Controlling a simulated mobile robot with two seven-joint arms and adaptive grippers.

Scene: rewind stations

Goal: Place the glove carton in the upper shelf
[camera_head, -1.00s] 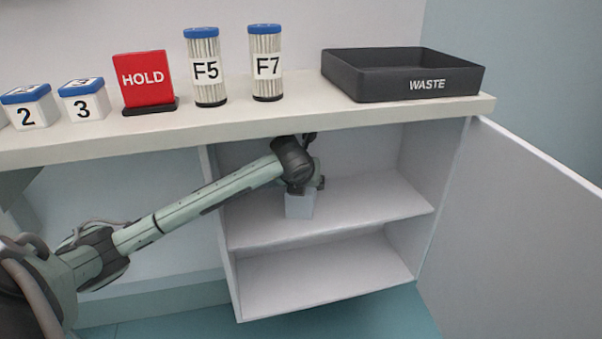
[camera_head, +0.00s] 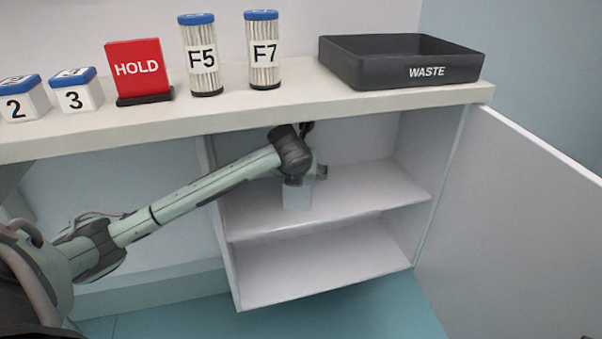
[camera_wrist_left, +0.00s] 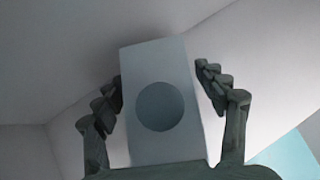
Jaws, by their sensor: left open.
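The glove carton (camera_head: 297,195) is a pale box standing on the upper shelf (camera_head: 370,200) of the open cabinet. In the left wrist view the carton (camera_wrist_left: 157,75) shows a grey round mark and lies between my left gripper's fingers. My left gripper (camera_head: 305,178) is inside the cabinet at the carton, its arm coming in from the left. In the wrist view its fingers (camera_wrist_left: 165,95) are spread, with a gap at the right side; contact at the left is hard to tell. The arm and wrist hide the carton's top. My right gripper is not in view.
The counter (camera_head: 300,107) overhangs the cabinet closely above my wrist. It carries a waste tray (camera_head: 400,72), filters F5 (camera_head: 201,60) and F7 (camera_head: 263,55), a red HOLD sign (camera_head: 137,68) and blue-topped boxes. The cabinet door (camera_head: 530,220) stands open at right. The lower shelf (camera_head: 320,265) is empty.

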